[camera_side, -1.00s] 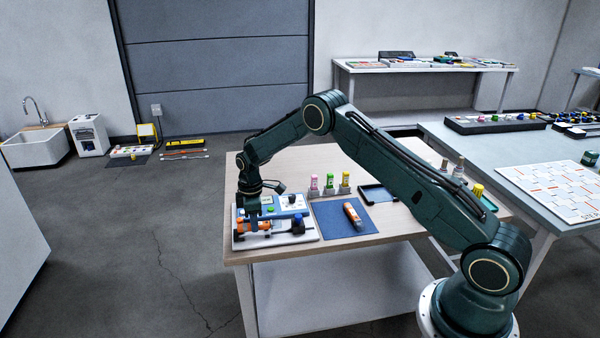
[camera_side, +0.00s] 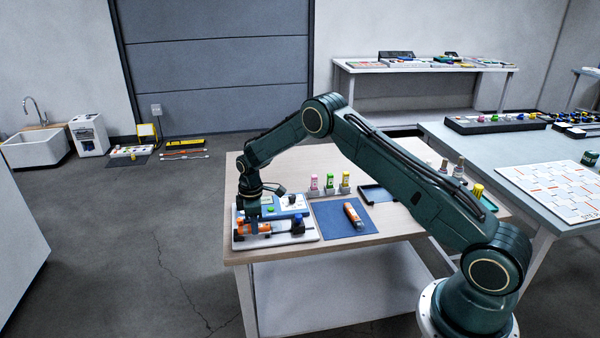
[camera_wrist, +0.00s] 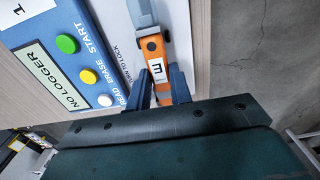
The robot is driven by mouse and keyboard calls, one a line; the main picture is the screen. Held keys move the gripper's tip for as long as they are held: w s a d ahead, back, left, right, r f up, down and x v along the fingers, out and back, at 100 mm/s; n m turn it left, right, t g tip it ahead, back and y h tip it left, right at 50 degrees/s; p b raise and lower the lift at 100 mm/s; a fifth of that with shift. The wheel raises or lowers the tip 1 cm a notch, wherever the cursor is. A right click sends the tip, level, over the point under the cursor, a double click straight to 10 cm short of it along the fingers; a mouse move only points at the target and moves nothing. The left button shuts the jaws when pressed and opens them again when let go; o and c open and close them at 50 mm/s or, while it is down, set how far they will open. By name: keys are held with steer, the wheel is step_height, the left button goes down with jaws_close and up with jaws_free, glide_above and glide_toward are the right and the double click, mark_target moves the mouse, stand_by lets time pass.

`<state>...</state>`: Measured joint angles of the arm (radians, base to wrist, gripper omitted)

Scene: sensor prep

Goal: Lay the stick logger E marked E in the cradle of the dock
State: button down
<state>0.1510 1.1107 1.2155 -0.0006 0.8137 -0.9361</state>
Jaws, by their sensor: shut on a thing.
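The stick logger E (camera_wrist: 155,52), orange with a white label reading E and a pale far part, is between my gripper's blue fingers (camera_wrist: 160,88) in the wrist view. My gripper (camera_side: 253,231) is shut on its orange end. In the side view the logger (camera_side: 277,226) lies roughly level along the front of the dock, low over its white base (camera_side: 262,242). The fingers hide part of it, and I cannot tell whether it rests in the cradle. The dock's blue panel (camera_wrist: 68,62) reads NO LOGGER; a dark blue knob (camera_side: 298,219) stands at the dock's right.
Another orange-and-white stick (camera_side: 353,215) lies on a blue mat (camera_side: 335,229) right of the dock. The table's front edge (camera_side: 300,254) is close to the dock.

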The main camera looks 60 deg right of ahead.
steer(key=shift+f, duration=0.6)
stand_by(0.8)
steer(key=c, duration=0.9)
jaws_free()
steer(key=shift+c, duration=0.2)
steer(key=shift+r, duration=0.65)
steer(key=shift+r, duration=2.9)
steer(key=shift+r, duration=0.1)
